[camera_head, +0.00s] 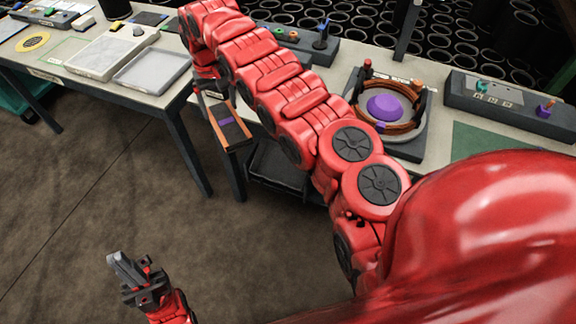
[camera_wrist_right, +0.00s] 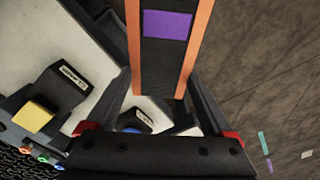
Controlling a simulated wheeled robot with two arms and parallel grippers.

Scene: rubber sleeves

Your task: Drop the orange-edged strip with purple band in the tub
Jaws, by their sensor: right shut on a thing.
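The strip (camera_head: 231,126) is dark with orange long edges and a purple band. It hangs from my right gripper (camera_head: 213,92) in front of the table's edge, clear of the tabletop. In the right wrist view the strip (camera_wrist_right: 165,50) stands between the fingers, and my right gripper (camera_wrist_right: 165,105) is shut on its near end. A shallow pale grey tub-like tray (camera_head: 152,69) lies on the table to the left of the strip. My left gripper (camera_head: 122,264) is low over the floor at the lower left, far from the strip; its finger gap is unclear.
A second whitish tray (camera_head: 92,72) lies further left. A fixture with a purple dome and brown ring (camera_head: 384,106) stands on the right of the table. A dark bin (camera_head: 278,172) is below the table, and a teal bin (camera_head: 14,97) at the far left. My right arm hides the table's middle.

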